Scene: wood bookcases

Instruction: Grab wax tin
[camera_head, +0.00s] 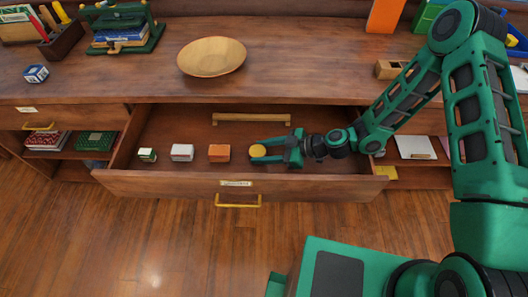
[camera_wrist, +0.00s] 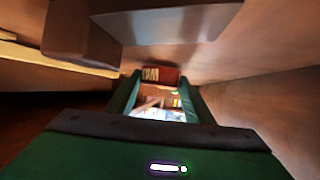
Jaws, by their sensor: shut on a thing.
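The wax tin appears to be the small round yellow-topped thing (camera_head: 258,151) inside the open drawer, at the right end of a row of small items. My gripper (camera_head: 268,152) reaches in from the right and is shut on it, low in the drawer. In the wrist view my gripper (camera_wrist: 158,98) shows two green fingers on either side of a bright, shiny, mirror-like surface, likely the tin. A dark red patch with pale lettering (camera_wrist: 161,75) shows just beyond the fingertips; I cannot tell which thing it belongs to.
An orange box (camera_head: 219,153), a white box (camera_head: 182,152) and a green-and-white box (camera_head: 147,155) stand left of the tin. The drawer front (camera_head: 170,184) and side walls surround my gripper. A wooden bowl (camera_head: 211,57) sits on the top above. The drawer's right part is clear beneath my arm.

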